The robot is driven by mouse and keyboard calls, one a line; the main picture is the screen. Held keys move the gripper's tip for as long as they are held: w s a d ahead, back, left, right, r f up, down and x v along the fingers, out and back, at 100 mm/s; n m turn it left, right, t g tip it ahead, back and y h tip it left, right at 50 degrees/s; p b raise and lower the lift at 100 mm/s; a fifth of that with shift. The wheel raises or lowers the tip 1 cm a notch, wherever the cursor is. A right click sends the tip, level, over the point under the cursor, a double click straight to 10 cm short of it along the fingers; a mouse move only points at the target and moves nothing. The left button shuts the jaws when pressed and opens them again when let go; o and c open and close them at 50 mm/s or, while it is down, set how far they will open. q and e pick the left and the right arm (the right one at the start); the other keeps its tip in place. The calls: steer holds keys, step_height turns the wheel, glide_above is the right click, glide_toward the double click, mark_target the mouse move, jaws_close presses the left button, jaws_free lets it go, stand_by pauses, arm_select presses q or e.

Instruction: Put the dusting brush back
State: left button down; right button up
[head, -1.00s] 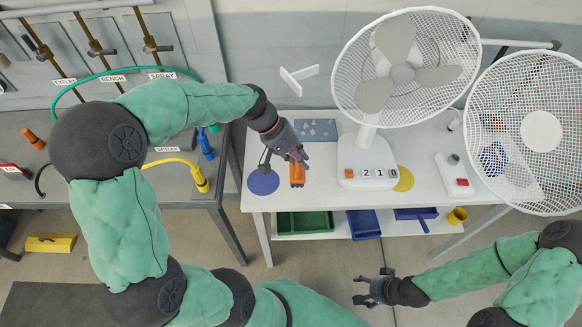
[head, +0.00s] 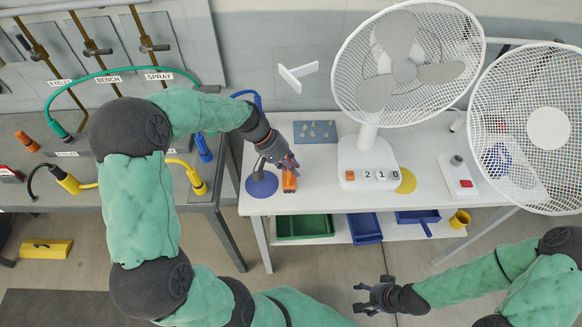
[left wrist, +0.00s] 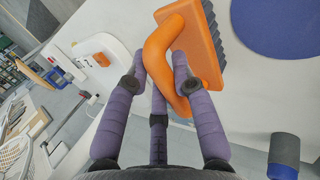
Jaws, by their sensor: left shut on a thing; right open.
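The dusting brush (head: 289,182) is orange with dark grey bristles. It is at the left end of the white table, just right of a round blue mat (head: 262,184). My left gripper (head: 287,165) is shut on its curved orange handle. The left wrist view shows the brush (left wrist: 208,42) between my purple fingers (left wrist: 160,82), with the blue mat (left wrist: 280,22) beside it and apart from it. I cannot tell whether the brush touches the tabletop. My right gripper (head: 372,296) is open and empty in front of the table.
A white fan (head: 367,170) stands right of the brush, with a yellow disc (head: 406,180) beside its base. A blue-grey plate (head: 315,131) lies behind the brush. Green (head: 305,226) and blue trays (head: 364,227) are on the lower shelf.

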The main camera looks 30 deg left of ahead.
arm_select(q)
steer(key=c, duration=1)
jaws_free()
steer(key=shift+c, duration=0.2)
steer(key=p+v, duration=0.2)
steer(key=v, duration=1)
steer(key=shift+p, duration=0.3)
